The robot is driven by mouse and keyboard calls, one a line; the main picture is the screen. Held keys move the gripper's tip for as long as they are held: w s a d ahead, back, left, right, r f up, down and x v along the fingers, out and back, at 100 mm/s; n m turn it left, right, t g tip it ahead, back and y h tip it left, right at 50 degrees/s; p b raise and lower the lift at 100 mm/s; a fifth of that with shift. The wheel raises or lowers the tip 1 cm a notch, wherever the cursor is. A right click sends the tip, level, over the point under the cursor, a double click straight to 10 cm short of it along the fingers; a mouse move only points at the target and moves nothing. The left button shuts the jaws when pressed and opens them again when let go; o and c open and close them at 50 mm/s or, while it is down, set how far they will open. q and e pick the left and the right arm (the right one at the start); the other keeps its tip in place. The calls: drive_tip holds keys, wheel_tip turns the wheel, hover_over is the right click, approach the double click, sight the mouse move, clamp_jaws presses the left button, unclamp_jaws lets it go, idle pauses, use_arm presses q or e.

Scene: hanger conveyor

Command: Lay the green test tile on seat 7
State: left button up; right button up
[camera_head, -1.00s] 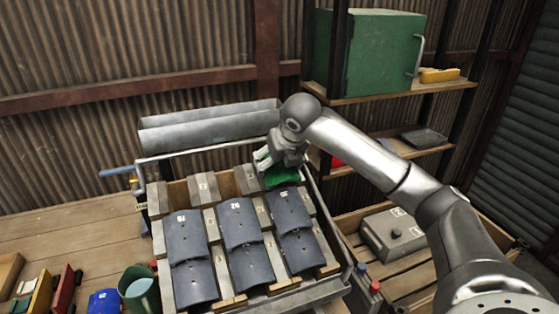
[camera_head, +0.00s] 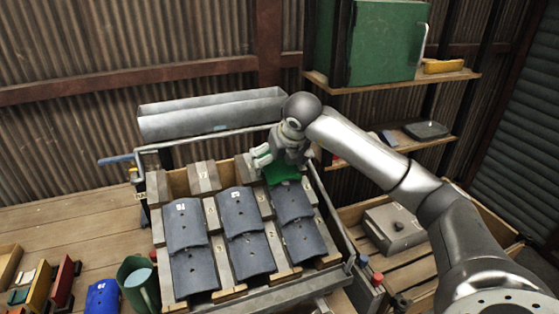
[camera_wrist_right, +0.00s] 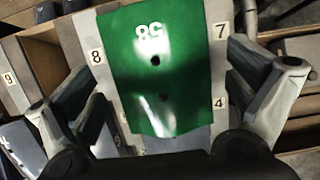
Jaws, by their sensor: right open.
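The green test tile (camera_wrist_right: 155,75) lies in the top right of the rack, between the labels 8 (camera_wrist_right: 97,57) and 7 (camera_wrist_right: 220,32) in the right wrist view. It carries a white number, and its lower end laps over a grey tile. In the head view it (camera_head: 282,173) shows below my right gripper (camera_head: 274,163). In the right wrist view my right gripper (camera_wrist_right: 168,95) is open, its fingers apart on either side of the tile, with gaps visible. My left gripper is not in view.
A metal trough (camera_head: 212,115) stands behind the rack. A crate with a grey lidded box (camera_head: 394,229) is at right. A green jug (camera_head: 140,285) and coloured bins (camera_head: 62,285) stand at left.

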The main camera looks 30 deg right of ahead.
drive_tip(key=shift+r, duration=0.1)
drive_tip(key=v, duration=1.1)
drive_tip(key=shift+s+r, duration=0.2)
drive_tip(key=shift+r, duration=0.15)
